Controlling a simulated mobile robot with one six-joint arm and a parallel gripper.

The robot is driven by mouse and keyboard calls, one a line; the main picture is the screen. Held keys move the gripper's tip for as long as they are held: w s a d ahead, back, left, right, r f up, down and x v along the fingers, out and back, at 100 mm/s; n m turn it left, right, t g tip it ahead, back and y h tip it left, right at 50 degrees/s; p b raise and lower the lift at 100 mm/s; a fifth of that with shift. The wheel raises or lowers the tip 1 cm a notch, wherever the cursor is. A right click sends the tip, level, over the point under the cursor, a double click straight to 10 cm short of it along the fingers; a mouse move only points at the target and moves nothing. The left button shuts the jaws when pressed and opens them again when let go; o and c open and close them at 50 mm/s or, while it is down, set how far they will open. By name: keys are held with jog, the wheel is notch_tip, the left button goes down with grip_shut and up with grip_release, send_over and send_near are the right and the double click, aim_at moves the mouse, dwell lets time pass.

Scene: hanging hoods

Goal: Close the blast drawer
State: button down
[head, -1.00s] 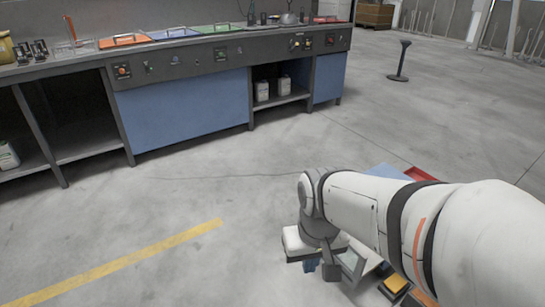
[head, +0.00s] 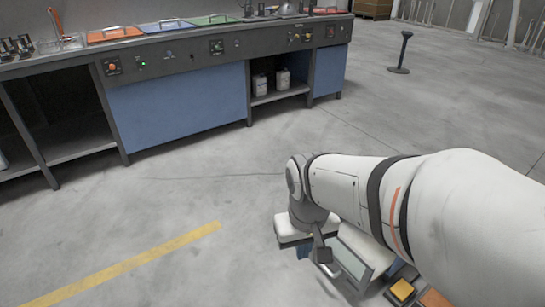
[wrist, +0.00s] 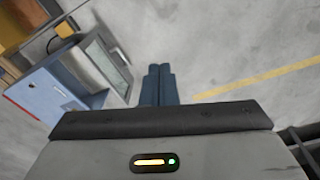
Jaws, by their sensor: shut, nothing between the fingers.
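My gripper (wrist: 158,88) shows in the wrist view as two blue fingers pressed together, with nothing between them, above bare floor. To its left stands a small blue-and-white cabinet (wrist: 42,95) with a glass-paned, grey-framed front panel (wrist: 105,62) standing out from it. The fingertips are apart from this panel. In the head view the same framed panel (head: 352,262) lies just right of my wrist, and my arm hides most of the cabinet. No part can be clearly told as the blast drawer.
A long workbench (head: 180,100) with blue panels, coloured lids and control knobs runs across the back. A black post on a round base (head: 402,52) stands at the right. A yellow button box (head: 401,290) is near the cabinet. Floor with a yellow line (head: 140,262) is clear at left.

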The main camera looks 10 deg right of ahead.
jog(key=w+d+f+n+g+h+p, duration=0.1)
jog(key=w+d+f+n+h, duration=0.25)
jog(key=w, duration=0.25)
jog(key=w+d+f+n+g+h, duration=0.2)
jog(key=w+d+f+n+h, duration=0.1)
jog(key=w+f, duration=0.25)
jog(key=w+d+f+n+g+h+p, duration=0.1)
jog(key=w+d+f+n+h, duration=0.25)
jog(key=w, duration=0.35)
jog(key=w+a+f+n+t+h, duration=0.1)
jog(key=w+f+n+t+h, duration=0.2)
jog(key=f, duration=0.6)
jog(key=w+a+f+n+t+h+p, duration=0.1)
jog(key=w+f+n+t+h, duration=0.15)
jog(key=f+n, duration=0.4)
jog(key=w+a+f+n+t+h, duration=0.15)
jog(key=w+f+t, duration=0.25)
jog(key=f, duration=0.6)
jog(key=w+d+n+b, duration=0.1)
jog(key=w+d, duration=0.3)
jog(key=d, duration=0.9)
jog(key=shift+w+d+f+b, duration=0.15)
jog(key=shift+d+b, duration=0.15)
jog(key=shift+b, duration=0.55)
